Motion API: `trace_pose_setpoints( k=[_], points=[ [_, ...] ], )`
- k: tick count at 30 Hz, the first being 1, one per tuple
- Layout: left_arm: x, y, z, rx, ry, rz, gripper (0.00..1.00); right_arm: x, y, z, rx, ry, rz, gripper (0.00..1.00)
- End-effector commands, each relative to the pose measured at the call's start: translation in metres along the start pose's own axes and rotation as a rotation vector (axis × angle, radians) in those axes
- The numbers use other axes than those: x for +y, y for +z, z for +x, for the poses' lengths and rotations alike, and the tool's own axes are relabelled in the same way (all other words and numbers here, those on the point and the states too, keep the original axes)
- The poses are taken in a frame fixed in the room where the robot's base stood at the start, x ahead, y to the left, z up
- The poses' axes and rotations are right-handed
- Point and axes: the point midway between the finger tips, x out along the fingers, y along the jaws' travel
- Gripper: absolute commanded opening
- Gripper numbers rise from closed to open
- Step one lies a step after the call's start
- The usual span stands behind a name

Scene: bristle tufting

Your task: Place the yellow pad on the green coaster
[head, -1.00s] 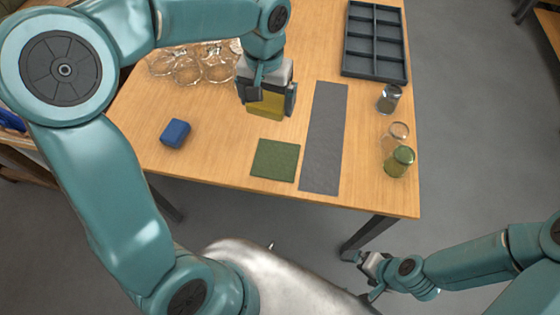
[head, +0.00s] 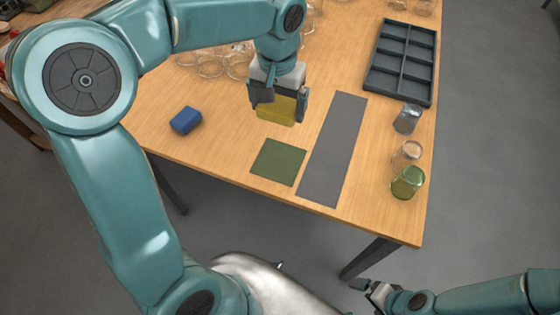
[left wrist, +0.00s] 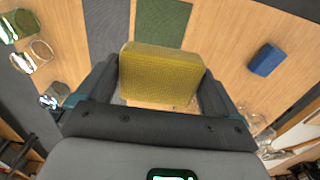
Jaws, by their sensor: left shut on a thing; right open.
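The yellow pad (head: 277,109) is held between the fingers of my left gripper (head: 278,100), which is shut on it above the table. The pad also fills the middle of the left wrist view (left wrist: 160,75). The green coaster (head: 278,162) lies flat on the table, nearer to my body than the held pad in the head view. In the left wrist view the coaster (left wrist: 163,22) shows just beyond the pad, its lower edge partly hidden by it. My right gripper (head: 366,292) is open and empty, low beyond the table's front edge.
A grey strip (head: 333,150) lies right of the coaster. A blue block (head: 186,120) lies to the left. A metal cup (head: 407,119), a clear glass (head: 407,154) and a green glass (head: 407,183) stand near the right edge. A dark compartment tray (head: 402,62) and several clear glasses are farther back.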

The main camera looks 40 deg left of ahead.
Motion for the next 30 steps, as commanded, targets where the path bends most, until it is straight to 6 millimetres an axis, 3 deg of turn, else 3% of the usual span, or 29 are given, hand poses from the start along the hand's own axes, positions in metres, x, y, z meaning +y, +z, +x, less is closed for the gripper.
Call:
trace_pose_setpoints(
  k=[12, 27, 30],
  points=[
    [-0.002, 0.004, 0.118, -0.009, -0.001, -0.002, 0.70, 0.003, 0.000, 0.009, 0.000, 0.000, 0.000, 1.00],
    [0.000, 0.004, 0.188, -0.006, -0.001, -0.002, 0.70, 0.004, 0.000, 0.012, 0.000, 0.000, 0.000, 1.00],
    [0.000, 0.004, 0.192, -0.003, 0.000, -0.002, 0.70, 0.004, 0.000, 0.012, 0.000, 0.000, 0.000, 1.00]
  ],
)
